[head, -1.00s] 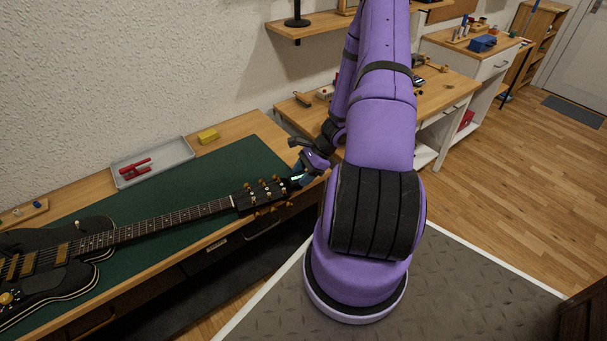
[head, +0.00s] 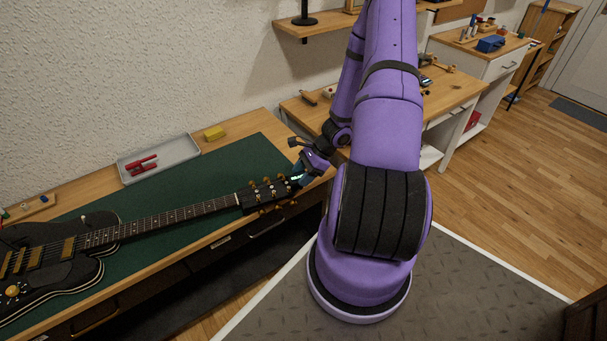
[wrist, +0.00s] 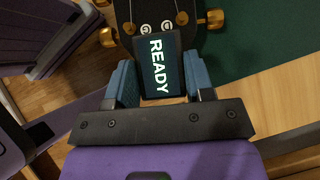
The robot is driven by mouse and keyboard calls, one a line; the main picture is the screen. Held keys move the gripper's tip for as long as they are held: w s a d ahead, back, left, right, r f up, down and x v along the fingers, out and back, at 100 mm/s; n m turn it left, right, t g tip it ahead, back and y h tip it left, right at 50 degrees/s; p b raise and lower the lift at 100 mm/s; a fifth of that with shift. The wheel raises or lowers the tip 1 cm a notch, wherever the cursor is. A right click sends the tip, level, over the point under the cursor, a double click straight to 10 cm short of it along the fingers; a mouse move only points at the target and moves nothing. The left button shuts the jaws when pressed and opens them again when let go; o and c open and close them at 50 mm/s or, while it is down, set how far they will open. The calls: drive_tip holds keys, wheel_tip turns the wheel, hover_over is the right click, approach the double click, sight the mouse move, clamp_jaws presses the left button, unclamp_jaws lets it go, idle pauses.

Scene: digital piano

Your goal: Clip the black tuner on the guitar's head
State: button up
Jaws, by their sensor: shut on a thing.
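The black guitar (head: 60,252) lies on the green mat, its neck pointing right. Its black head (head: 264,192) with gold tuning pegs lies near the bench's right end. In the wrist view the edge of the guitar's head (wrist: 195,42) is at the top. My gripper (head: 298,177) is at the tip of the head. It is shut on the black tuner (wrist: 160,68), held between two blue fingers, with its screen reading READY. The tuner's far edge meets or overlaps the head's end; I cannot tell whether its clip grips the head.
The green mat (head: 165,205) covers much of the wooden bench. A grey tray (head: 185,150) with a red tool (head: 141,165) and a yellow block (head: 214,133) are at the back. Another wooden bench (head: 455,92) stands behind my arm.

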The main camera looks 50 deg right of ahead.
drive_tip(key=shift+a, duration=0.15)
drive_tip(key=o, duration=1)
drive_tip(key=shift+v, duration=2.55)
drive_tip(key=v, duration=1)
drive_tip(key=shift+d+r, duration=0.25)
drive_tip(key=shift+d, duration=0.05)
